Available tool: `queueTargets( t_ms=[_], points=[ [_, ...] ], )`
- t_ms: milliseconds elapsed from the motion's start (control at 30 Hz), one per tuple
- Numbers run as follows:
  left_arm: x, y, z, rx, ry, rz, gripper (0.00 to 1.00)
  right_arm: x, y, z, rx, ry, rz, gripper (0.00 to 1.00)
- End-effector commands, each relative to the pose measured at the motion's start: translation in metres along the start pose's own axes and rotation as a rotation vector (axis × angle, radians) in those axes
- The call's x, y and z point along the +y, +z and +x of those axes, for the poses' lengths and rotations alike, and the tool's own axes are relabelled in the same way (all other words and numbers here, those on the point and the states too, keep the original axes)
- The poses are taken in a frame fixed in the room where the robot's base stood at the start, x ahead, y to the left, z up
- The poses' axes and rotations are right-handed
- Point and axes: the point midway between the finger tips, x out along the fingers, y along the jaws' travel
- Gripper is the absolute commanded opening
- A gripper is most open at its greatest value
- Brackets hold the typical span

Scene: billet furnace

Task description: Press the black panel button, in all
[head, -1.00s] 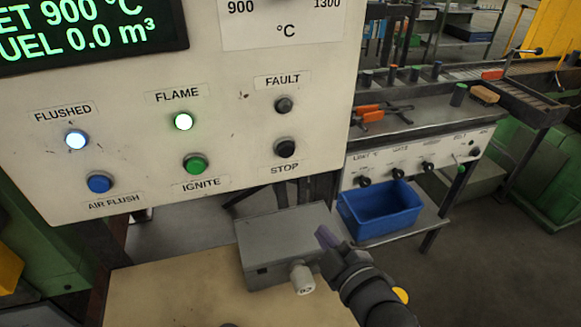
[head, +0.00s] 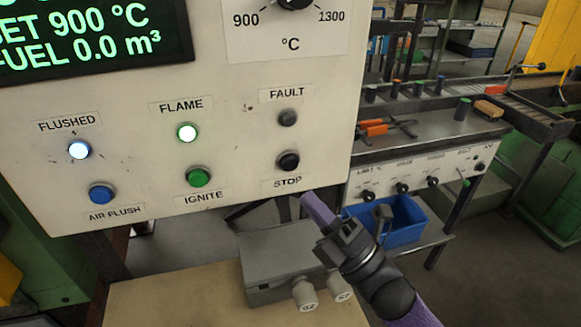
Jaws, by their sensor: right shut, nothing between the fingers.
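The black STOP button (head: 288,161) is at the lower right of the pale control panel (head: 120,105), above its STOP label. My right gripper (head: 312,200) is shut and empty. Its fingertips are just below and to the right of the STOP label, near the panel's lower edge, apart from the button in the picture. How far the tips are from the panel's face is hard to tell. My left gripper is not in view.
The panel also has a green IGNITE button (head: 199,177), a blue AIR FLUSH button (head: 102,194), lit FLUSHED and FLAME lamps, and a dark FAULT lamp (head: 288,118). A grey box (head: 285,255) stands below. A blue bin (head: 405,220) is at right.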

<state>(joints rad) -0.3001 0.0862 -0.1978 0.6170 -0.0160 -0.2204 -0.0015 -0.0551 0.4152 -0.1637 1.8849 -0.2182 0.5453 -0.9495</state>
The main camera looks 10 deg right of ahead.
Motion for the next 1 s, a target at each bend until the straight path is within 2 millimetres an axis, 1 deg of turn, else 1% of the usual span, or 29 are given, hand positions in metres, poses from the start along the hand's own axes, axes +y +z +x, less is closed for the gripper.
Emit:
queueTargets(
  t_ms=[33, 100, 300, 400, 600, 1000],
  points=[
    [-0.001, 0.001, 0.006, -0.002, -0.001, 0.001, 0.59, -0.006, 0.004, 0.004, 0.001, 0.002, -0.001, 0.0],
    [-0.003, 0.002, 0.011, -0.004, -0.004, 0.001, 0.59, -0.012, 0.009, 0.011, 0.0, 0.001, 0.001, 0.0],
    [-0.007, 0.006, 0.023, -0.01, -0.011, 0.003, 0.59, -0.026, 0.023, 0.03, -0.001, 0.0, 0.002, 0.0],
    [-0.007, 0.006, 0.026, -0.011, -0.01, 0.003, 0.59, -0.029, 0.027, 0.036, 0.0, 0.0, 0.001, 0.0],
    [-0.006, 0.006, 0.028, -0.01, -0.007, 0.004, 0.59, -0.031, 0.03, 0.042, 0.0, -0.001, 0.002, 0.0],
    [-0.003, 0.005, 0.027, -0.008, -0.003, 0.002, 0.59, -0.031, 0.03, 0.042, -0.001, -0.001, 0.002, 0.0]
  ],
)
